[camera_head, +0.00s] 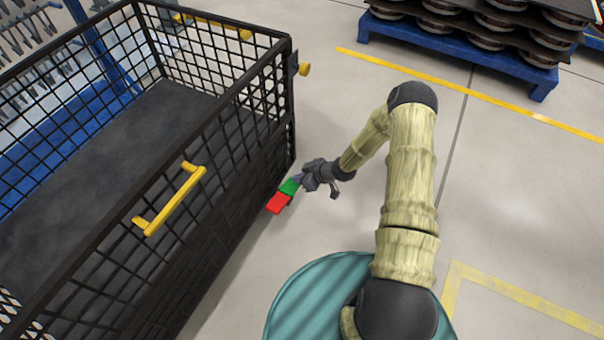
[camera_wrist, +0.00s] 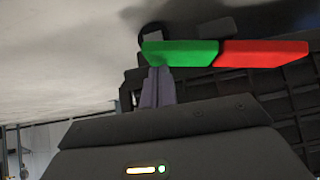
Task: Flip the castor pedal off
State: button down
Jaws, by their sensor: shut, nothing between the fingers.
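The castor pedal has a green part and a red part. My gripper (camera_head: 300,180) is low beside the cart at the green end of the pedal. In the wrist view my gripper's fingers (camera_wrist: 157,75) are shut and empty, with the tips at the green part's lower edge. I cannot tell whether they touch it.
The cart has yellow handles (camera_head: 172,205) and a yellow knob (camera_head: 304,69) at its corner. A blue pallet (camera_head: 450,45) with stacked dark parts stands at the back right. A blue rack is behind the cart.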

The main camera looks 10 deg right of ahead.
jog(key=shift+f, duration=0.25)
jog(key=shift+f, duration=0.1)
dwell(0.3)
jog(key=r+p, duration=0.2)
jog(key=w+r+p, duration=0.1)
jog(key=r, duration=0.1)
jog(key=shift+d+r+p, duration=0.1)
jog(key=shift+d+p, duration=0.1)
jog(key=shift+p, duration=0.15)
jog(key=w+d+p+v, duration=0.1)
jog(key=p+v, duration=0.4)
jog(key=v, duration=0.5)
jog(key=shift+w+d, duration=0.1)
